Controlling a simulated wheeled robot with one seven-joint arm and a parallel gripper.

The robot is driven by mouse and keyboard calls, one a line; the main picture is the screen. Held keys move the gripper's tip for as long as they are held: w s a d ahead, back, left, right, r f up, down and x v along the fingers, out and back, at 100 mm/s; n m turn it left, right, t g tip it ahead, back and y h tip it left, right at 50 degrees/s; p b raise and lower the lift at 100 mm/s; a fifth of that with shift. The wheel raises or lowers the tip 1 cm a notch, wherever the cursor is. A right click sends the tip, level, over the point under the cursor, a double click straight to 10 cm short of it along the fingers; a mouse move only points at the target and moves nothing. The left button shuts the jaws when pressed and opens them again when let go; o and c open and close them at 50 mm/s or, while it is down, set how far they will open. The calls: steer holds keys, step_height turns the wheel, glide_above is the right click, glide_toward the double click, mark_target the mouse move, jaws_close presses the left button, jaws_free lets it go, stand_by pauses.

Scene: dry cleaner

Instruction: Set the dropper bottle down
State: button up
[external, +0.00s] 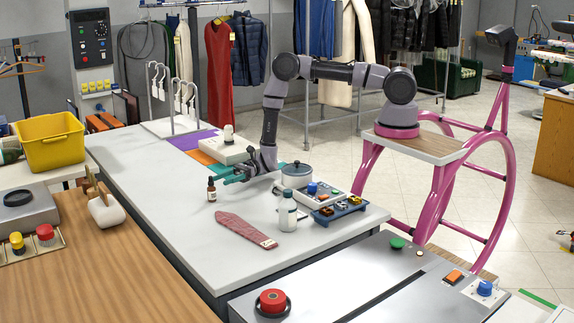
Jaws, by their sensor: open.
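The dropper bottle (212,190), small and brown with a black cap and a pale label, stands upright on the light grey counter (165,200). The bottle does not appear to be between the fingers. I cannot tell the exact gap in depth.
A red tie (243,229) lies in front of the bottle. A clear bottle (287,212), a grey pot (296,176) and a blue tray (341,212) stand to the right. A white box (220,152) lies behind the gripper. The counter left of the bottle is clear.

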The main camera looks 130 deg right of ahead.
steer(key=shift+s+d, duration=0.2)
steer(key=shift+s, duration=0.9)
steer(key=w+a+r+n+g+y, duration=0.2)
steer(key=a+r+n+g+y, duration=0.45)
steer(key=a+r, duration=0.95)
steer(key=s+a+r+n+g+y, duration=0.1)
steer(key=s+a+r+n+g, duration=0.2)
steer(key=a+r+n, duration=0.3)
steer(key=s+a+r+n+g+y, duration=0.15)
steer(key=s+a+r+n, duration=0.3)
steer(key=r, duration=0.45)
steer(key=s+a+r+n+g+h, duration=0.25)
steer(key=s+a+r+n, duration=0.2)
steer(key=s, duration=0.25)
steer(key=s+a+r+n+g+h, duration=0.1)
steer(key=s+a+r+n+h, duration=0.3)
steer(key=s, duration=0.3)
steer(key=s+d+r+n+t+h, duration=0.1)
steer(key=s+r+n+t+h, duration=0.1)
steer(key=s, duration=0.5)
steer(key=s+d+r+n+t+h, duration=0.1)
steer(key=s+r+n+t+h, duration=0.1)
steer(key=s+r, duration=0.2)
steer(key=s, duration=0.3)
steer(key=shift+r, duration=0.35)
